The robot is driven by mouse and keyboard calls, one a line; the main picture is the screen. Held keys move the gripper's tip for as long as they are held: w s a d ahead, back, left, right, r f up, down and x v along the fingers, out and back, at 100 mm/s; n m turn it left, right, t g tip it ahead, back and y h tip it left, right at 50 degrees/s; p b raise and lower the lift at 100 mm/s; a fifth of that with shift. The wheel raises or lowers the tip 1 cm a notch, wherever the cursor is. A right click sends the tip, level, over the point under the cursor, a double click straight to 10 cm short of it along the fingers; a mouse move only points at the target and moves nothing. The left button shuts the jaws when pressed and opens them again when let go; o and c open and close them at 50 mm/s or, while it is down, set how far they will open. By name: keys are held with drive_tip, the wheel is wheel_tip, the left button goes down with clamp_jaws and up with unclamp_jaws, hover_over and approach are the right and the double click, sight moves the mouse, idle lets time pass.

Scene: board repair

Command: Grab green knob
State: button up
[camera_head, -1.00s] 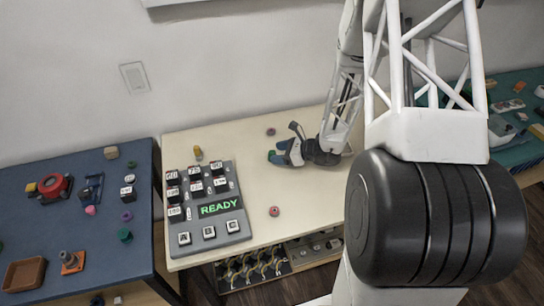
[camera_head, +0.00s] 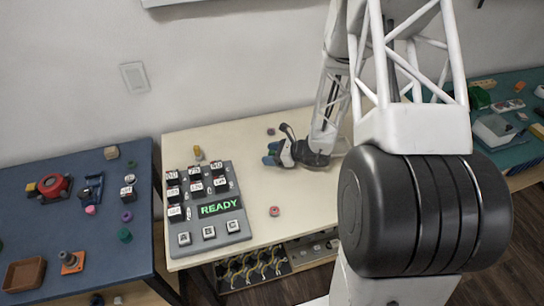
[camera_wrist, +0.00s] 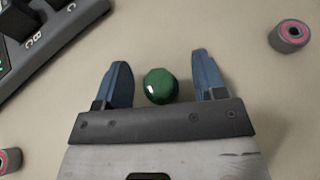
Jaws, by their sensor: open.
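The green knob (camera_wrist: 160,86) shows in the wrist view as a shiny, dark green round piece over the cream table. My gripper (camera_wrist: 161,82) is open, with one blue finger on each side of the knob and a gap on both sides. In the head view my gripper (camera_head: 271,154) is low over the cream table, right of the keypad panel. Another dark green knob (camera_head: 124,235) lies on the blue table at the left.
The grey keypad panel (camera_head: 238,227) reading READY stands left of my gripper. Pink-centred rollers lie on the cream table (camera_head: 190,139), one in front (camera_head: 274,211) and one behind (camera_head: 270,132). The table right of the panel is mostly clear.

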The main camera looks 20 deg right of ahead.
sight(271, 153)
drive_tip(key=c, duration=1)
drive_tip(key=shift+r, duration=0.1)
drive_tip(key=shift+r, duration=1)
drive_tip(key=shift+s+r, duration=0.4)
drive_tip(key=shift+r, duration=0.3)
drive_tip(key=s, duration=0.5)
drive_tip(key=s+r, duration=0.1)
drive_tip(key=s, duration=0.4)
drive_tip(key=s+a, duration=0.1)
drive_tip(key=s, duration=0.4)
drive_tip(key=shift+s+r, duration=0.1)
drive_tip(key=shift+r, duration=0.1)
